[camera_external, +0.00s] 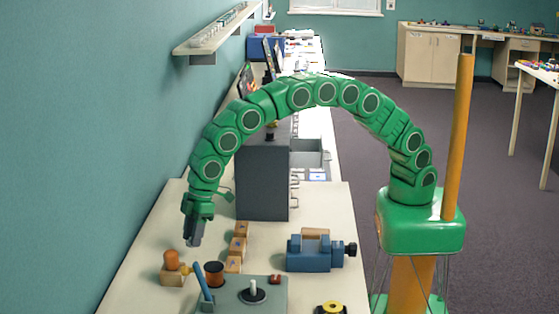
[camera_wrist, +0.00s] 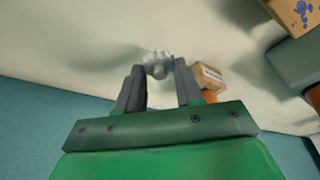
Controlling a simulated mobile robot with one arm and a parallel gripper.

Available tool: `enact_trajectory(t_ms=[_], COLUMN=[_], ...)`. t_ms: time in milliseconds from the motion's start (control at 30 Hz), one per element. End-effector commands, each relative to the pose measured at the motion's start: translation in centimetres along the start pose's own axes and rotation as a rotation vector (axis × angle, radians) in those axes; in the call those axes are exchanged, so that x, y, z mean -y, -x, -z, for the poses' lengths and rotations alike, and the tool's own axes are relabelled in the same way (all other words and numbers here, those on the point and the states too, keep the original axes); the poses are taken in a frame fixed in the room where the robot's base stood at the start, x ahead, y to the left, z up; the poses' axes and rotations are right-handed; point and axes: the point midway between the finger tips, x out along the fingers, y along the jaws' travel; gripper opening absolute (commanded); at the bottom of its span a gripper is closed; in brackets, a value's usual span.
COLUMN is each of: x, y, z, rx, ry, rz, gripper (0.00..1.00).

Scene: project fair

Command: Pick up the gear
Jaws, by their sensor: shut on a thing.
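My gripper (camera_external: 195,240) hangs fingers down above the left part of the near table, close to the wall. In the wrist view, my gripper's dark fingers (camera_wrist: 158,85) are closed in on a small pale grey toothed piece, the gear (camera_wrist: 158,56). It shows at and just beyond the fingertips, and part of it is hidden between them. The gear cannot be made out in the external view, where the fingers cover it. How far it is above the table is hard to tell.
A wooden block with an orange knob (camera_external: 172,268) stands below my gripper. Wooden blocks (camera_external: 237,246), a brown spool (camera_external: 214,274), a blue vise (camera_external: 312,254) and a yellow ring (camera_external: 330,308) are nearby. A grey drawer cabinet (camera_external: 262,180) stands behind. A wall shelf (camera_external: 215,33) hangs upper left.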

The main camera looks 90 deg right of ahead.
Motion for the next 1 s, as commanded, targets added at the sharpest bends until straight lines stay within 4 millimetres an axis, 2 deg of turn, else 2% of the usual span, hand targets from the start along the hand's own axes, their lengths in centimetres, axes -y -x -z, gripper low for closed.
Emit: enact_trajectory(t_ms=[400, 1000], x=[0.7, 2.0], y=[5.6, 10.5], z=[-2.4, -8.0], rx=[0.0, -0.001], ry=[0.0, 0.0], rz=[-0.001, 0.0], gripper=[0.08, 0.08])
